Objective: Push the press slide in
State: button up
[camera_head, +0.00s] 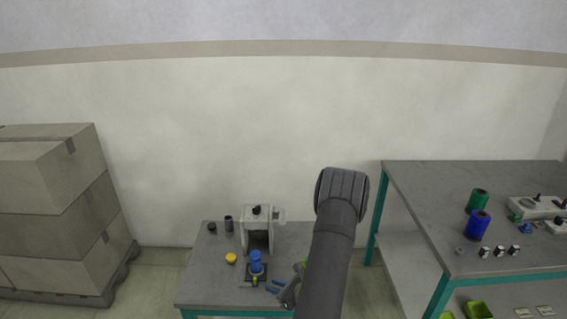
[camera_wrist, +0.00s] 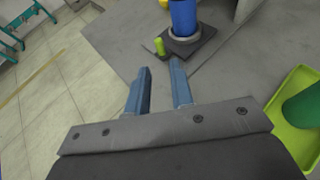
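The press (camera_head: 245,235) is a pale frame with a black knob on top, standing on the small grey table. Its slide, a dark square plate (camera_head: 244,279), sticks out at the front, with a blue spool (camera_head: 255,262) upright on it. In the wrist view the slide (camera_wrist: 208,38) carries the blue spool (camera_wrist: 183,15) in a grey ring, and a small yellow-green handle (camera_wrist: 159,46) stands at its near edge. My gripper (camera_wrist: 160,66) has its two blue fingers apart with nothing between them. The fingertips are near the handle, and I see a gap. In the head view my gripper (camera_head: 272,286) is right of the slide.
A yellow piece (camera_head: 231,258) and two dark cylinders (camera_head: 228,223) stand left of the press. A yellow-green tray (camera_wrist: 284,103) with a green cylinder lies right in the wrist view. A larger table (camera_head: 430,200) with spools is at right; stacked boxes (camera_head: 60,210) are at left.

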aim_at(256, 281)
jog(key=x, duration=0.7)
jog(key=shift+w+a, duration=0.15)
jog(key=shift+a, duration=0.1)
